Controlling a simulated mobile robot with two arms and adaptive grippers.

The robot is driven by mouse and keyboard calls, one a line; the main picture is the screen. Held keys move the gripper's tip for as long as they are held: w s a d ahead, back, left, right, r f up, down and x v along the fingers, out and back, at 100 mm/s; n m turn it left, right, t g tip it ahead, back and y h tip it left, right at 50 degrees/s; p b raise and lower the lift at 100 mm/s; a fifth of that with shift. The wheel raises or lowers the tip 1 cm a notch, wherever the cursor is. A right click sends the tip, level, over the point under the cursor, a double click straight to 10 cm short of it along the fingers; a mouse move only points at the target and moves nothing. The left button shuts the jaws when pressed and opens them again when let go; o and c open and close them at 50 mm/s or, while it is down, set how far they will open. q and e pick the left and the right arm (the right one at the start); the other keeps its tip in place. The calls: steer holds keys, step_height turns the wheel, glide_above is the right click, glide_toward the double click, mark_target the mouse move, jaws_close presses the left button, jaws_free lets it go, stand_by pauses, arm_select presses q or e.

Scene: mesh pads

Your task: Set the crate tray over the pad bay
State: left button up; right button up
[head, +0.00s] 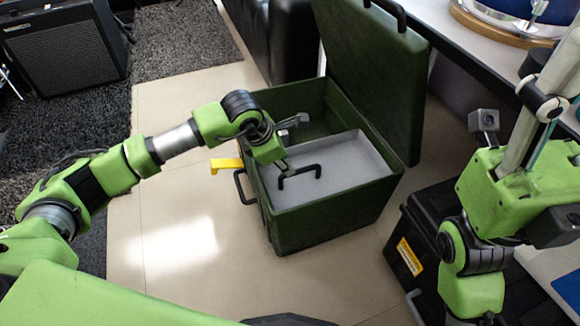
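A dark green crate (335,222) stands on the tiled floor with its lid (372,70) open at the back. A grey, flat crate tray (345,165) with a black bar handle (300,175) is inside the crate's mouth, on the near right side. The crate's back left part looks open and dark. The pads and pad bay cannot be made out. My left gripper (287,164) reaches in from the left, pointing down at the left end of the tray handle. Whether its fingers grip the handle is unclear. My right arm is folded at the right; its fingertips do not show.
A yellow bracket (227,165) and a black side handle (243,187) stick out from the crate's left side. A black case (412,243) stands right of the crate, below a table (475,45). Bare floor lies front left.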

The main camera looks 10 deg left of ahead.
arm_select(q)
steer(key=v, duration=0.5)
stand_by(0.3)
